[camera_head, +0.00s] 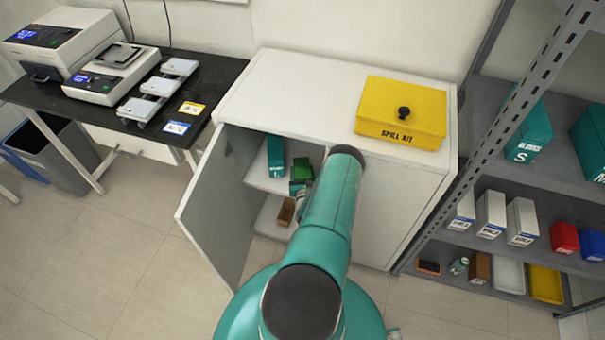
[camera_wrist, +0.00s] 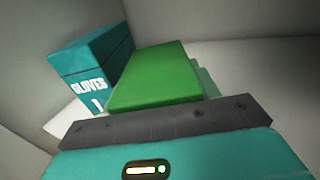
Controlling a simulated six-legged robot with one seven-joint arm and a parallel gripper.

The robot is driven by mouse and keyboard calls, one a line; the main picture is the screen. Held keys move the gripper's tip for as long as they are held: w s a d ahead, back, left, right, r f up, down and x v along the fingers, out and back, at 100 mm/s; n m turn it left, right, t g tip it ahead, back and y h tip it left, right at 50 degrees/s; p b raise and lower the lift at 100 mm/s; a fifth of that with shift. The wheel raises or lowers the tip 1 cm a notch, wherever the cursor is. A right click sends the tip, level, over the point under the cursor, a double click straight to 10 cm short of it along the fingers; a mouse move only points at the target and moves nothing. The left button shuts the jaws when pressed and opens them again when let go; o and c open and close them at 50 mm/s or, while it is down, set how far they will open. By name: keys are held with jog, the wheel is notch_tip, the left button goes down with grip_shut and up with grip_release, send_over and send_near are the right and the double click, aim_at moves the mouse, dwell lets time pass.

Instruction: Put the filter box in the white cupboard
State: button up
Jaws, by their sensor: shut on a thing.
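The white cupboard (camera_head: 392,205) stands against the wall with its left door (camera_head: 218,200) swung open. A plain green box, the filter box (camera_head: 301,170), is inside the opening at the upper shelf (camera_head: 262,180). My gripper (camera_wrist: 165,122) is shut on it; the box (camera_wrist: 150,72) reaches out ahead of the dark jaw bar in the wrist view. A teal gloves box (camera_wrist: 90,68) stands just left of it on the shelf, and it also shows in the head view (camera_head: 275,155). My arm hides part of the opening, and I cannot tell whether the green box touches the shelf.
A brown box (camera_head: 286,212) sits on the lower shelf. A yellow spill kit (camera_head: 402,108) lies on the cupboard top. A dark table (camera_head: 205,75) with instruments stands left, and a grey rack (camera_head: 500,170) with boxes stands right. Shelf room shows right of the green box.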

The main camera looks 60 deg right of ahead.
jog(key=shift+f, duration=0.35)
jog(key=shift+f, duration=0.15)
jog(key=o, duration=0.8)
jog(key=shift+c, duration=0.2)
jog(key=shift+s+a, duration=0.1)
jog(key=v, duration=1.1)
jog(key=shift+s+a, duration=0.2)
jog(key=shift+a, duration=0.1)
